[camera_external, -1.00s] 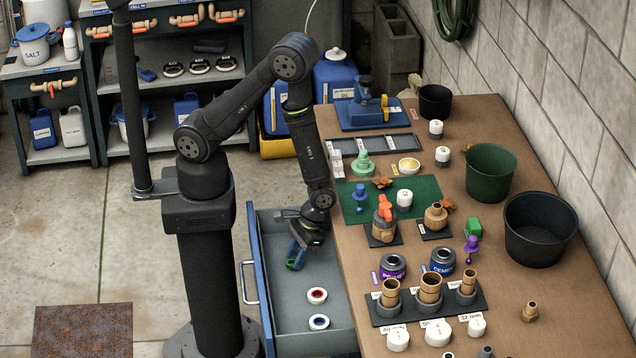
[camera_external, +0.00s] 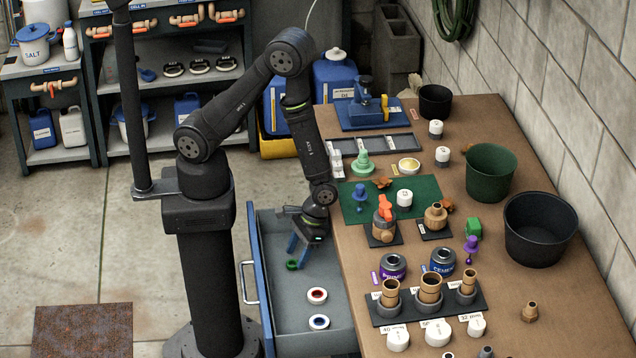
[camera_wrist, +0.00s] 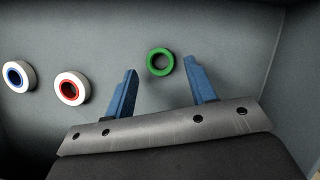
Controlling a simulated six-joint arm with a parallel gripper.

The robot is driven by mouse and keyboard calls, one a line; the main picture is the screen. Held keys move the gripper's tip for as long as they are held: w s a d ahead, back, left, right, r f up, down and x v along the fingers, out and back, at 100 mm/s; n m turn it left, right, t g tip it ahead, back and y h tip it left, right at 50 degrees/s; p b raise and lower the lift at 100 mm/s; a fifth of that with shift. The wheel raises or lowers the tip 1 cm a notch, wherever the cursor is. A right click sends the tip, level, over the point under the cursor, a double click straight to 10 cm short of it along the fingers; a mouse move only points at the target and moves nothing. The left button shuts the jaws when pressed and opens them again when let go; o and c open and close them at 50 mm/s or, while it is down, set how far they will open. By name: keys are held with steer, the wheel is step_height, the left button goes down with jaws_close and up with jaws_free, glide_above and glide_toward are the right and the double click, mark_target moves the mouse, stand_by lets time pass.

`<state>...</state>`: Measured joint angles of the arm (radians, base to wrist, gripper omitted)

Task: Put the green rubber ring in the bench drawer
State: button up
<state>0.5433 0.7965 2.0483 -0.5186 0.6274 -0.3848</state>
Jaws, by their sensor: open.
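The green rubber ring (camera_external: 292,265) lies on the floor of the open bench drawer (camera_external: 270,325). In the wrist view the green ring (camera_wrist: 160,62) lies flat, just beyond and between the two blue fingertips. My gripper (camera_external: 297,250) is inside the drawer area, pointing down. Its fingers (camera_wrist: 160,80) are spread apart with nothing between them, and the ring is not touched by either finger as far as I can see.
A red-centred white roll (camera_external: 317,295) and a blue-centred white roll (camera_external: 319,322) lie in the drawer nearer the front. The workbench top (camera_external: 510,310) to the right is crowded with fittings, cans and buckets.

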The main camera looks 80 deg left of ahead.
step_height(320, 180, up, 8)
steer(key=shift+w+a+r, duration=0.15)
steer(key=shift+w+r, duration=0.1)
steer(key=shift+w, duration=0.05)
steer(key=shift+f, duration=0.1)
stand_by(0.4)
steer(key=f, duration=0.6)
steer(key=s+f, duration=0.1)
steer(key=f, duration=0.3)
steer(key=shift+d, duration=0.2)
steer(key=shift+r, duration=0.2)
steer(key=shift+r, duration=0.1)
